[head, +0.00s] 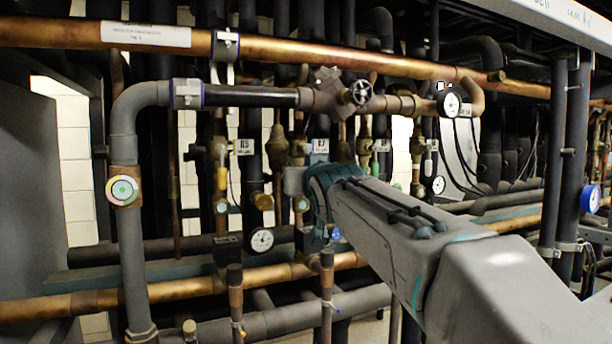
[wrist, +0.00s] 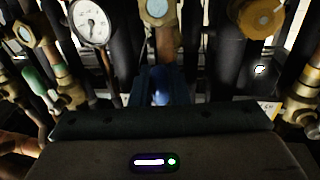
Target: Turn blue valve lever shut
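In the wrist view a blue part (wrist: 160,84), which looks like the blue valve lever, is at centre, just beyond the dark front edge of my gripper (wrist: 162,118). Its lower end is hidden by the gripper. In the head view a small blue patch (head: 336,235) shows just below the teal wrist end of my arm, among the vertical pipes. My gripper reaches in at this spot and mostly hides it. The fingers do not show clearly, so I cannot tell whether they touch or hold the blue part.
A copper pipe (head: 70,32) and a dark pipe with a round handwheel (head: 359,92) run above my arm. A white gauge (head: 262,240) is left of the wrist; a gauge (wrist: 91,22) shows upper left in the wrist view. Brass valves and pipes crowd both sides.

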